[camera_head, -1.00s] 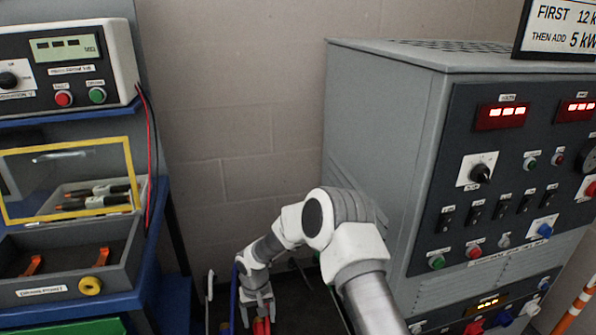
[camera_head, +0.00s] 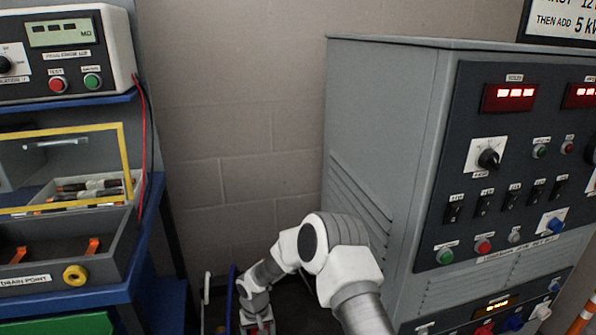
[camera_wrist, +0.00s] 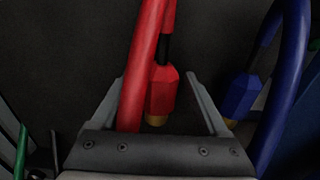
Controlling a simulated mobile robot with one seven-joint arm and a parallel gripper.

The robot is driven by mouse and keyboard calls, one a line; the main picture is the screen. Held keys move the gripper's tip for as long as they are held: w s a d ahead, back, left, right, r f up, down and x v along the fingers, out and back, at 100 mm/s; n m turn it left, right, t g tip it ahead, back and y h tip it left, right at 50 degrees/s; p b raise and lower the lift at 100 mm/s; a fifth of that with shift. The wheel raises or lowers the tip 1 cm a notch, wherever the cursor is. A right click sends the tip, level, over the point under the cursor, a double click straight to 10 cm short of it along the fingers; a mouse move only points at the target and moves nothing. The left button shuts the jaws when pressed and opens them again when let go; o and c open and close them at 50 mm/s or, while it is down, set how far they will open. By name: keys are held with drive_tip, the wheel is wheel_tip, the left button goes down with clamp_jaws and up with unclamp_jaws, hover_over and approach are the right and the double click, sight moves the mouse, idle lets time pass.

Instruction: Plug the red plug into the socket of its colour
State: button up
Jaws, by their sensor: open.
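The red plug (camera_wrist: 163,90) hangs tip-down from its red cable in the wrist view. My gripper (camera_wrist: 156,78) is open, with its two fingers on either side of the red plug and cable. Whether a finger touches the plug I cannot tell. A thick red cable (camera_wrist: 140,75) runs up beside the plug, between the fingers. In the head view my gripper (camera_head: 257,327) is at the bottom edge, mostly cut off. A red socket (camera_head: 484,329) shows low on the grey cabinet's front, beside a blue one (camera_head: 515,322) and a white one (camera_head: 541,312).
A blue plug (camera_wrist: 240,95) and blue cable (camera_wrist: 285,85) hang just right of my gripper. The grey cabinet (camera_head: 385,130) stands right of my arm. A blue bench (camera_head: 150,210) with a meter (camera_head: 65,55) and open box stands left. A wall closes the back.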

drive_tip(key=shift+c, duration=0.3)
drive_tip(key=c, duration=1.1)
drive_tip(key=shift+r+p, duration=1.75)
drive_tip(key=shift+r, duration=1.25)
drive_tip(key=shift+c, duration=0.2)
